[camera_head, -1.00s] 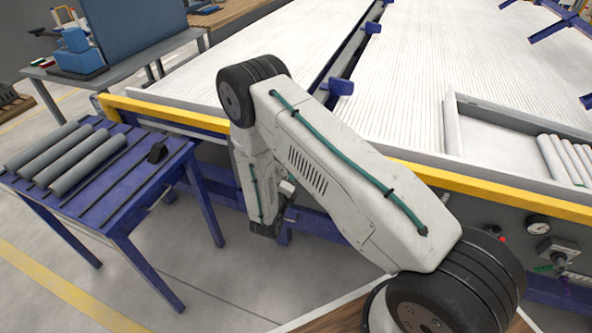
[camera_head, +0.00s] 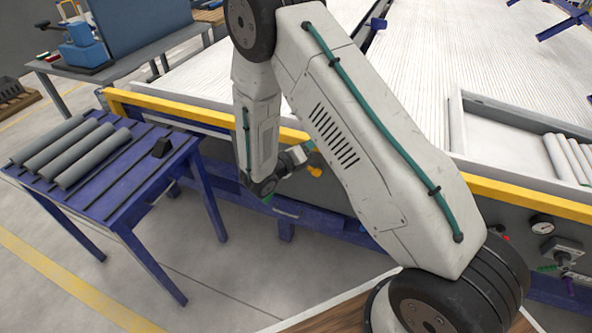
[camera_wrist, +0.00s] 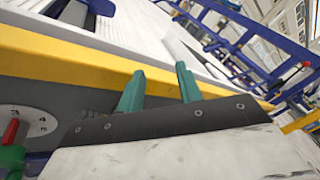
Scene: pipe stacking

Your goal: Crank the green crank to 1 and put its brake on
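In the wrist view, my gripper (camera_wrist: 160,88) has two teal fingers standing well apart with nothing between them. The fingertips are in front of the yellow rail. At the lower left edge of that view are a green part (camera_wrist: 10,160), probably of the green crank, and a red pointer (camera_wrist: 10,132). They stand in front of a white numbered dial (camera_wrist: 30,120), where 3, 4 and 5 show. The rest of the crank is cut off, and its brake cannot be made out. My gripper is right of these parts, apart from them. In the head view, my arm hides much of the panel.
The yellow rail (camera_head: 520,196) runs along the table front above a grey panel. A gauge (camera_head: 542,225) and a control box (camera_head: 562,250) sit on the panel at right. A yellow knob (camera_head: 315,171) shows beside my wrist. A blue stand (camera_head: 127,212) with grey pipes (camera_head: 90,158) is at left.

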